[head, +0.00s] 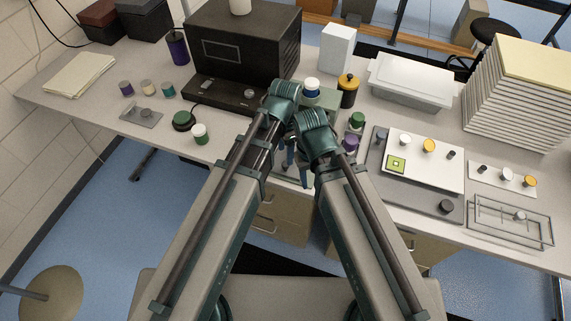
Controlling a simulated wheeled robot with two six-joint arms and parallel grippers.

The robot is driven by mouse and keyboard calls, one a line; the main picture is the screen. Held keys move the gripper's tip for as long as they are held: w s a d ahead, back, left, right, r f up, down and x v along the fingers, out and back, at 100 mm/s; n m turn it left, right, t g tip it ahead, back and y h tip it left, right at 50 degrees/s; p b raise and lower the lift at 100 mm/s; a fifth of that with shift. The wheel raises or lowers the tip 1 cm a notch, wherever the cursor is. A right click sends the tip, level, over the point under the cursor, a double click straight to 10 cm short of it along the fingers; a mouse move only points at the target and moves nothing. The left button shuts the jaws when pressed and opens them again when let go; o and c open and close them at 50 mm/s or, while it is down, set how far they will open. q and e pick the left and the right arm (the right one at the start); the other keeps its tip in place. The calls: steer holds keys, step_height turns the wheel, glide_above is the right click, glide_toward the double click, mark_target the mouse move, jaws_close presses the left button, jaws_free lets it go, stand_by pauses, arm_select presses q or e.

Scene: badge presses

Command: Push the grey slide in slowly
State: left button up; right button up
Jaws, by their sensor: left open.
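I cannot single out the grey slide with certainty. A grey-green press-like block (325,101) stands at the table's middle, partly hidden by my arms. A grey board (413,203) with a dark round knob (446,206) lies to the right, under a white plate. A small grey plate with a knob (142,115) lies at the left. My left gripper (294,160) points down at the table's front edge, open, its fingers partly covered by my arms. My right arm's wrist is beside it; its fingers are hidden or cannot be told apart.
A dark box-like machine (245,45) stands behind my arms. A white bin (411,82), a stack of trays (520,95) and a wire rack (510,221) are at the right.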

mark_target(285, 164)
arm_select(q)
steer(key=shift+f+b, duration=2.7)
steer(key=shift+f, duration=0.2)
jaws_close()
